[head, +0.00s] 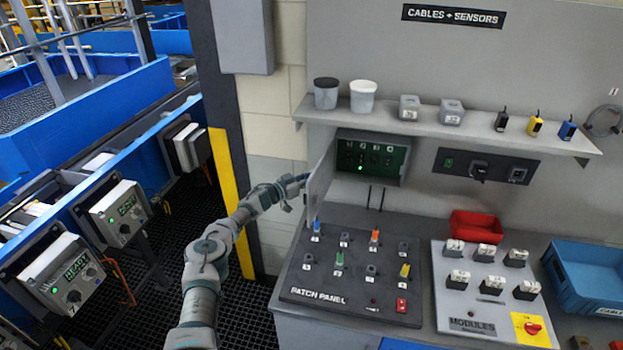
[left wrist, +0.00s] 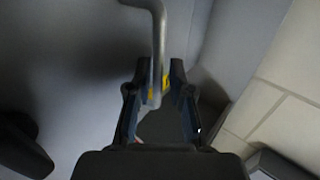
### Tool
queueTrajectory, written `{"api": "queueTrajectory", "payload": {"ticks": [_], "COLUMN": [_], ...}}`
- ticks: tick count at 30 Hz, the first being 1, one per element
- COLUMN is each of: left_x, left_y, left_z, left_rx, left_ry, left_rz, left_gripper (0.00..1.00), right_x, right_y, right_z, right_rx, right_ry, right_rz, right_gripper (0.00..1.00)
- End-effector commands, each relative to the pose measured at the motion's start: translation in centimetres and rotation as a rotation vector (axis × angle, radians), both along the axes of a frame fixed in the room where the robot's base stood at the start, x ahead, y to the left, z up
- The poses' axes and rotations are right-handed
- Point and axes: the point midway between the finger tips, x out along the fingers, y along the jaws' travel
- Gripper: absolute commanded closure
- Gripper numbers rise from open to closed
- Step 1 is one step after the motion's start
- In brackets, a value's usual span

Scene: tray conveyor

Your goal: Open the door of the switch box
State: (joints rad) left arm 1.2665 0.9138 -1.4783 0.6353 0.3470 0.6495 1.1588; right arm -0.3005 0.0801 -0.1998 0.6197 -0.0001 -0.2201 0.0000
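The switch box (head: 371,157) is on the wall under the shelf, with its dark green inner panel and a green light in plain view. Its grey door (head: 321,178) is swung out on the left side, standing well away from the box front. My left gripper (head: 303,180) is at the outer face of the door, its fingertips partly hidden by the door's edge. In the left wrist view, a bent metal handle (left wrist: 159,48) reaches down between the fingers of my left gripper (left wrist: 160,95). The fingers stand apart, with space beside the handle. My right gripper is out of view.
A shelf (head: 450,126) with cups and small parts runs above the box. The patch panel (head: 350,270), modules board (head: 480,300), red bin (head: 475,226) and blue bin (head: 590,275) are on the bench. A yellow-edged post (head: 230,195) stands left, behind my arm.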

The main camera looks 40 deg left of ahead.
Motion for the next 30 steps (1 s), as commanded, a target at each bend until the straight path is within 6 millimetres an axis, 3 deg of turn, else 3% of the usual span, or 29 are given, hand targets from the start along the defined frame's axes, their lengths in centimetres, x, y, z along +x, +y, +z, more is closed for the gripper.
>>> {"api": "queueTrajectory", "payload": {"ticks": [8,13,21,30], "left_x": [-0.9,-3.2,-8.7,-11.1], "left_y": [0.5,1.2,3.1,3.8], "left_z": [-0.4,-0.3,-0.4,-0.4], "left_rx": [0.001,0.002,0.001,0.000], "left_ry": [0.005,0.005,0.005,0.003], "left_rz": [0.001,0.000,0.001,-0.001], "left_gripper": [0.79,0.79,0.79,0.79], "right_x": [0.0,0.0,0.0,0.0], "right_y": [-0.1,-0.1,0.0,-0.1], "right_z": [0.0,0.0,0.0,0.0], "right_rx": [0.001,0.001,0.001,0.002], "right_ry": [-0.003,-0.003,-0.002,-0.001], "right_rz": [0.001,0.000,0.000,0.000], "right_gripper": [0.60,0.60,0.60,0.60]}}
